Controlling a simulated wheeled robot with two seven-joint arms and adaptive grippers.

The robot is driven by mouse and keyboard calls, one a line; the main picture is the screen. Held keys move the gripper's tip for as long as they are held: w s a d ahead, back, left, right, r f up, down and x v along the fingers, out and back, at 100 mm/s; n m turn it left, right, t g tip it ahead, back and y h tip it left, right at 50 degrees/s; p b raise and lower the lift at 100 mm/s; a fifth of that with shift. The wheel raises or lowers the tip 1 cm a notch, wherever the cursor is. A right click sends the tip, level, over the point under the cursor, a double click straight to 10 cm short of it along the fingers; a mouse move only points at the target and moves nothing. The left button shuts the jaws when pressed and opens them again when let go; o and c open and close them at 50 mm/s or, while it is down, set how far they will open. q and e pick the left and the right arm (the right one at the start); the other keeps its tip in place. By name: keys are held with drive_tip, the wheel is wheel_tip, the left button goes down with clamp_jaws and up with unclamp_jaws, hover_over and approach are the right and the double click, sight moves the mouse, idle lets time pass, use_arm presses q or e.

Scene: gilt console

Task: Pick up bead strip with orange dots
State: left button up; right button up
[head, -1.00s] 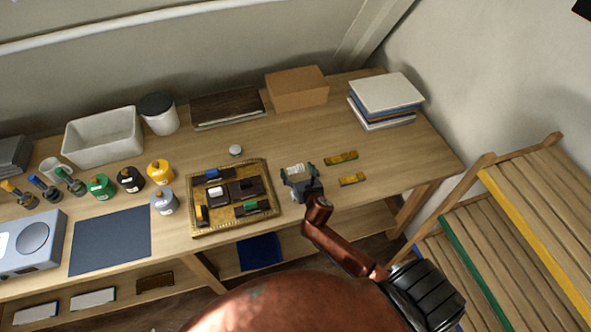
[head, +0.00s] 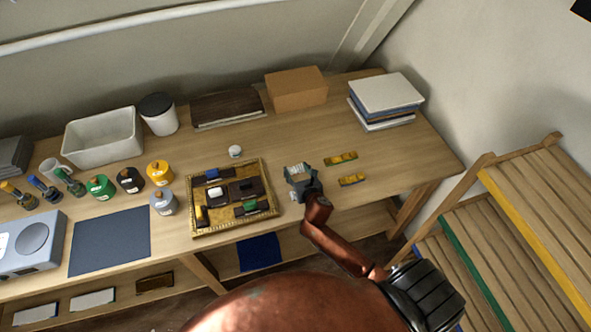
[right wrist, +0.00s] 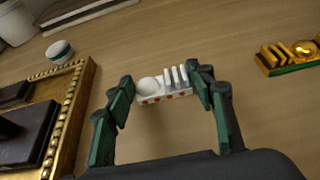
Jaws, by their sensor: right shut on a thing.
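The bead strip with orange dots (right wrist: 163,94) is white, with a round boss, several upright ribs and orange-red dots along its near side. My right gripper (right wrist: 161,88) is shut on it, with one green-padded finger at each end of the strip. In the head view my right gripper (head: 300,178) is over the desk, just right of the gilt tray, and the strip shows as a pale patch at its tips. I cannot tell whether the strip touches the desk. My left gripper is out of view.
Two gold strips, one farther back (head: 341,158) and one nearer (head: 352,180), lie to the right. The gilt tray (head: 192,233) holds dark blocks and small strips. A small white round jar (head: 235,151) stands behind it.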

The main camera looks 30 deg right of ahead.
drive_tip(key=shift+r, duration=0.5)
wheel_tip(320, 180, up, 3)
drive_tip(key=shift+p, duration=0.6)
drive_tip(key=w+a+r+p+v, duration=0.1)
drive_tip(key=r+p+v, duration=0.15)
drive_tip(key=v, duration=1.25)
drive_tip(key=s+a+r+n+y+b, duration=0.1)
drive_tip(key=s+a+r, duration=0.1)
drive_tip(key=a, duration=0.4)
drive_tip(key=s+a+r+n+y+b, duration=0.1)
drive_tip(key=s+a+r+y, duration=0.1)
drive_tip(key=s+a, duration=0.2)
drive_tip(key=shift+a+r+n+t, duration=0.3)
drive_tip(key=shift+a+n, duration=0.1)
drive_tip(key=shift+a, duration=0.65)
drive_tip(key=w+d+f+m+h, duration=0.1)
drive_tip(key=w+d+f, duration=0.1)
drive_tip(key=d, duration=0.4)
drive_tip(key=w+d+f+m+h+p, duration=0.1)
drive_tip(key=w+d+f+h, duration=0.1)
drive_tip(key=d, duration=0.4)
drive_tip(key=shift+w+m, duration=0.4)
drive_tip(key=shift+w, duration=0.2)
